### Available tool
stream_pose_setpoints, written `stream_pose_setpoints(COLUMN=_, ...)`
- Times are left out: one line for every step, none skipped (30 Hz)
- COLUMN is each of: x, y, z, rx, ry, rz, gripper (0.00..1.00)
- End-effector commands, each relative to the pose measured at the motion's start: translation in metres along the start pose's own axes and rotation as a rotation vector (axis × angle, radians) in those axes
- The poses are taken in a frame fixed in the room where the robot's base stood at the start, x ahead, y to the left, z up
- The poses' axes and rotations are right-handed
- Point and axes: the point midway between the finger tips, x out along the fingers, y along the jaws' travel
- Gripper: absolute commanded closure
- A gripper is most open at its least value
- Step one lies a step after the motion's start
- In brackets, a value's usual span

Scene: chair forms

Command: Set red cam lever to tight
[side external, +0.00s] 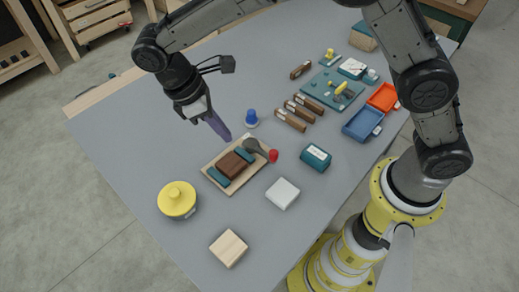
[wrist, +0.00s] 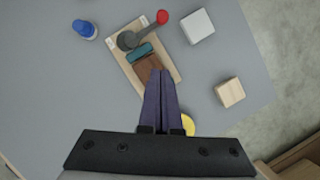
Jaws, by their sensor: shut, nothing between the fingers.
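The cam lever has a red knob (side external: 273,155) on a dark grey arm and round hub (side external: 251,145). It is mounted at one end of a light wooden board (side external: 258,170) that also bears a brown block (side external: 234,163) between teal jaws. In the wrist view the red knob (wrist: 162,17) is at the top, up and right of the grey hub (wrist: 127,40). My gripper (side external: 226,137) is shut and empty, its purple fingers pointing down above the table near the board. In the wrist view my gripper's fingertips (wrist: 160,72) overlap the brown block, which they partly hide.
A blue-capped bottle (side external: 252,118) stands close to the hub. A white block (side external: 283,193), a teal box (side external: 315,157), a yellow round container (side external: 177,199) and a wooden block (side external: 228,248) surround the board. Brown bars, trays and small parts lie farther right.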

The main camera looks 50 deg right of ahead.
Motion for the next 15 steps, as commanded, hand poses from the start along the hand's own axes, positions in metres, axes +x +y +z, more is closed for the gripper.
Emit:
stream_pose_setpoints(x=-0.001, y=-0.001, z=0.000, rx=-0.001, ry=0.002, rz=0.001, gripper=1.00)
stream_pose_setpoints(x=-0.001, y=0.000, z=0.000, rx=-0.001, ry=0.002, rz=0.001, gripper=1.00)
stream_pose_setpoints(x=-0.001, y=0.000, z=0.000, rx=0.000, ry=0.002, rz=0.001, gripper=1.00)
stream_pose_setpoints(x=-0.001, y=0.000, z=0.000, rx=0.000, ry=0.002, rz=0.001, gripper=1.00)
stream_pose_setpoints(x=-0.001, y=0.000, z=0.000, rx=0.000, ry=0.002, rz=0.000, gripper=1.00)
stream_pose_setpoints(x=-0.001, y=0.000, z=0.000, rx=0.000, ry=0.002, rz=0.000, gripper=1.00)
stream_pose_setpoints(x=-0.001, y=0.000, z=0.000, rx=0.001, ry=0.002, rz=0.000, gripper=1.00)
stream_pose_setpoints(x=-0.001, y=0.000, z=0.001, rx=0.001, ry=0.002, rz=0.000, gripper=1.00)
stream_pose_setpoints(x=0.000, y=0.000, z=0.001, rx=0.001, ry=0.002, rz=0.000, gripper=1.00)
stream_pose_setpoints(x=0.001, y=0.000, z=0.001, rx=0.001, ry=0.001, rz=0.000, gripper=1.00)
stream_pose_setpoints(x=0.003, y=0.000, z=0.001, rx=0.001, ry=0.001, rz=0.000, gripper=1.00)
stream_pose_setpoints(x=0.006, y=0.000, z=0.001, rx=0.001, ry=0.000, rz=-0.001, gripper=1.00)
stream_pose_setpoints(x=0.009, y=0.000, z=0.001, rx=0.001, ry=-0.001, rz=-0.001, gripper=1.00)
stream_pose_setpoints(x=0.013, y=0.000, z=0.001, rx=0.001, ry=-0.001, rz=-0.001, gripper=1.00)
stream_pose_setpoints(x=0.018, y=0.000, z=0.001, rx=0.001, ry=-0.002, rz=-0.001, gripper=1.00)
